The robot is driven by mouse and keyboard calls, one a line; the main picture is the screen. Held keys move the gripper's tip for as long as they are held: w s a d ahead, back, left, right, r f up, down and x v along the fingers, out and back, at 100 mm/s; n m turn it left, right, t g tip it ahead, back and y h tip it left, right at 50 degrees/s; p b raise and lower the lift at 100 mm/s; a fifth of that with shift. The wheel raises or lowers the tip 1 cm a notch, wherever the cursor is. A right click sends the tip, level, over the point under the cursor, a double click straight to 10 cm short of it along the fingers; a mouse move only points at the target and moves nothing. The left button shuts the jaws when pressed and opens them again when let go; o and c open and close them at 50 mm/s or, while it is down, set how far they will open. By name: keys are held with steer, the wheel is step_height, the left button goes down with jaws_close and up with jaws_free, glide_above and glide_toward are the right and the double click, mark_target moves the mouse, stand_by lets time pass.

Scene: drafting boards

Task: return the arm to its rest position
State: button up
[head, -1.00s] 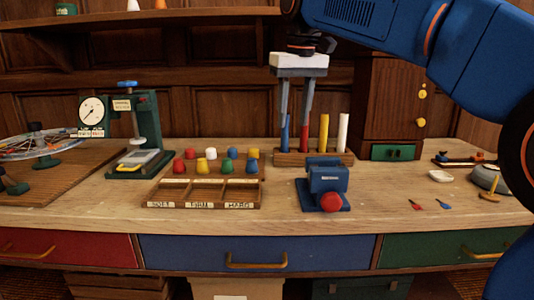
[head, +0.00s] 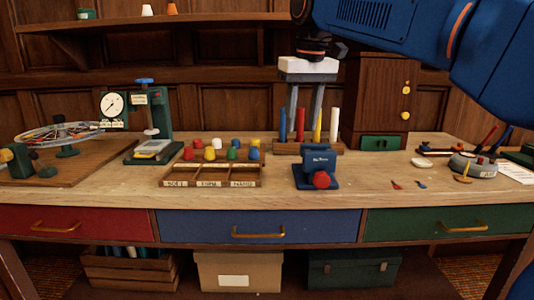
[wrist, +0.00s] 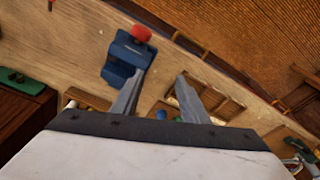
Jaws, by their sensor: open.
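My blue arm reaches in from the upper right of the head view. My gripper (head: 303,110) points down with a white body and two grey fingers, in front of the rack of coloured sticks. The fingers are apart with nothing between them. The wrist view also shows my gripper (wrist: 157,98) with spread, empty fingers. From there, the blue vise (wrist: 124,60) with its red knob lies beyond the left finger, and the sorting tray (wrist: 216,98) lies beyond the right one. Whether the fingers touch the rack is hard to tell.
A wooden rack (head: 283,148) holds several coloured sticks. The blue vise (head: 318,166) stands on the bench (head: 290,201), with the sorting tray (head: 205,174) to its left. A green press (head: 150,125) stands further left. A wooden cabinet (head: 380,95) is behind. Free bench lies at the front.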

steer(key=s+d+f+m+t, duration=0.1)
steer(key=s+d+f, duration=0.5)
steer(key=s+f, duration=0.3)
steer(key=s+d+f+m+t, duration=0.1)
steer(key=s+d+f+m, duration=0.1)
steer(key=s+d+f, duration=0.5)
steer(key=s+d+f+m+t, duration=0.1)
steer(key=s+d+f, duration=0.6)
steer(key=s+f, duration=0.4)
step_height(320, 180, down, 6)
steer(key=shift+d+r+h, duration=0.1)
steer(key=shift+d+h, duration=0.15)
steer(key=shift+h, duration=0.05)
